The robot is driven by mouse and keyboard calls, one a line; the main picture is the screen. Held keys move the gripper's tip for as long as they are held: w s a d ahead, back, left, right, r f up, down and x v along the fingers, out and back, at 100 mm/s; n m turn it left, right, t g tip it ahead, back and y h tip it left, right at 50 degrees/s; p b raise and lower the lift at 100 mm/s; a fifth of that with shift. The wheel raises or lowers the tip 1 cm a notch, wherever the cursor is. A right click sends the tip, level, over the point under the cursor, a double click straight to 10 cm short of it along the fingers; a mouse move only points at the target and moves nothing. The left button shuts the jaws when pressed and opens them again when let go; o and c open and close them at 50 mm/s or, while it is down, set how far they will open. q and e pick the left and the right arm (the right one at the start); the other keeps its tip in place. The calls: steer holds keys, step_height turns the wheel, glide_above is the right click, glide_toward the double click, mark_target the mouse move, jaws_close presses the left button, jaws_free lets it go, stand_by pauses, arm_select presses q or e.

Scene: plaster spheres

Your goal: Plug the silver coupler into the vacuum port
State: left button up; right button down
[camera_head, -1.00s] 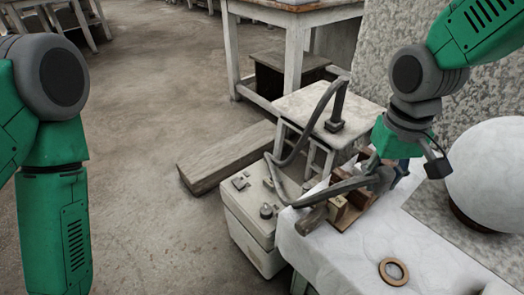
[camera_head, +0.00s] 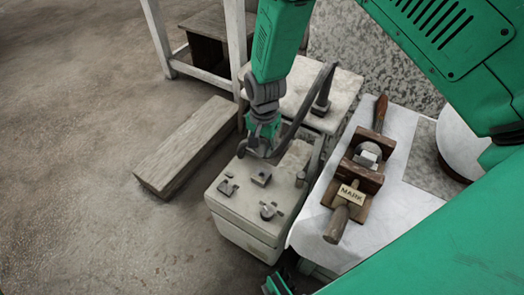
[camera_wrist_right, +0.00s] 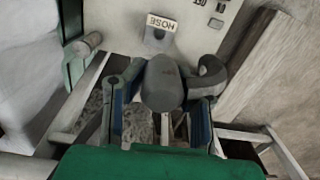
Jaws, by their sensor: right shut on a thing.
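My right gripper (camera_head: 260,147) is over the back of the pale box (camera_head: 240,222). In the right wrist view, its fingers (camera_wrist_right: 160,100) are shut on a dark grey rounded hose end (camera_wrist_right: 163,82), with a bent piece at its right. The silver coupler itself is hard to make out. The dark hose (camera_head: 299,118) runs from the gripper to a stand on the stool. Just beyond the held end in the wrist view is a small block with a dark hole (camera_wrist_right: 158,38), beside a HOSE label (camera_wrist_right: 162,22). The two look apart.
Other small fittings (camera_head: 268,210) sit on the box top. A wooden cradle marked MARK (camera_head: 350,195) with wooden-handled tools lies on the white-covered table (camera_head: 405,130). A wooden beam (camera_head: 188,148) lies on the floor at left. My green arm covers much of the right.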

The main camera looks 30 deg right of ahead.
mark_target(262, 154)
step_height(262, 154, down, 3)
steer(key=shift+f+m, duration=0.2)
steer(key=shift+m, duration=0.7)
steer(key=shift+f+m+p, duration=0.3)
steer(key=shift+f, duration=0.3)
steer(key=shift+d, duration=0.1)
steer(key=shift+f+b, duration=1.35)
steer(key=shift+f, duration=1.05)
steer(key=shift+p, duration=0.4)
steer(key=shift+f+b, duration=0.75)
steer(key=shift+f, duration=0.4)
steer(key=shift+r, duration=0.15)
